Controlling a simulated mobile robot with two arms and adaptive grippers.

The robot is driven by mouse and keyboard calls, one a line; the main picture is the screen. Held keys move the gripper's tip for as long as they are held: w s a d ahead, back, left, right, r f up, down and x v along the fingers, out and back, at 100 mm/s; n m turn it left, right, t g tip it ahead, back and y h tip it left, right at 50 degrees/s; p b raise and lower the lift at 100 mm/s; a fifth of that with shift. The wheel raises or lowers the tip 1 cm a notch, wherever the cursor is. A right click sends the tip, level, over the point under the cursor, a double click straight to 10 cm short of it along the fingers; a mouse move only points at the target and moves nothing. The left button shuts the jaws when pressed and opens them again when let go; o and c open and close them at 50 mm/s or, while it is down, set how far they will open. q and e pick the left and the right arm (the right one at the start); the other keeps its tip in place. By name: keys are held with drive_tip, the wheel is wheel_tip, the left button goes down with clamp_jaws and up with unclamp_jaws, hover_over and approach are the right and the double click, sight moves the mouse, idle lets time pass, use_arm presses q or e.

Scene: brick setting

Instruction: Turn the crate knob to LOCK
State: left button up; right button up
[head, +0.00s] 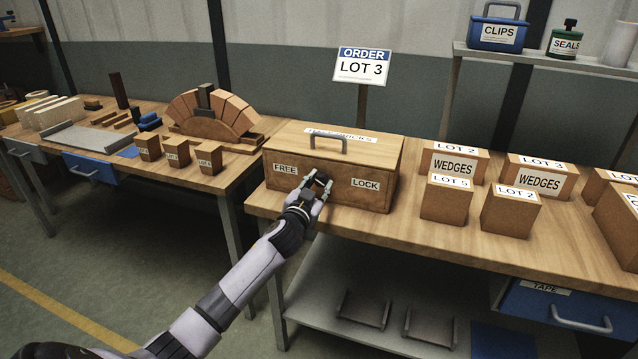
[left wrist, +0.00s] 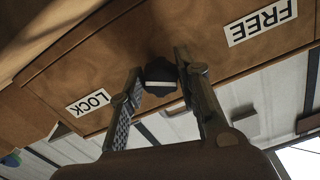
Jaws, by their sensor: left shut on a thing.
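The wooden crate (head: 336,160) stands closed on the bench in the head view, with a grey handle on its lid. Its front has a FREE label (head: 285,168) on the left and a LOCK label (head: 365,184) on the right. Between them is the dark knob (left wrist: 160,72), with a pale mark on it in the left wrist view; I cannot tell which label the mark points to. My left gripper (head: 317,185) is at the crate front, its two fingers shut on the knob from both sides. In the head view the fingers partly hide the knob. My right gripper is not in view.
Wooden LOT boxes (head: 446,198) stand right of the crate. An ORDER LOT 3 sign (head: 362,68) stands behind it. On the left bench are small blocks (head: 178,152) and a brick arch (head: 215,112). The bench front edge lies just below the crate.

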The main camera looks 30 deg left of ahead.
use_arm(q)
drive_tip(key=m+p, duration=0.1)
drive_tip(key=m, duration=0.4)
drive_tip(key=shift+m, duration=0.4)
drive_tip(key=m+p, duration=0.1)
drive_tip(key=m, duration=0.4)
drive_tip(key=shift+a, duration=0.1)
drive_tip(key=shift+m, duration=0.4)
drive_tip(key=o, duration=1.1)
drive_tip(key=shift+r, duration=0.1)
drive_tip(key=shift+o, duration=0.2)
drive_tip(key=v, duration=1.2)
drive_tip(key=shift+s, duration=0.1)
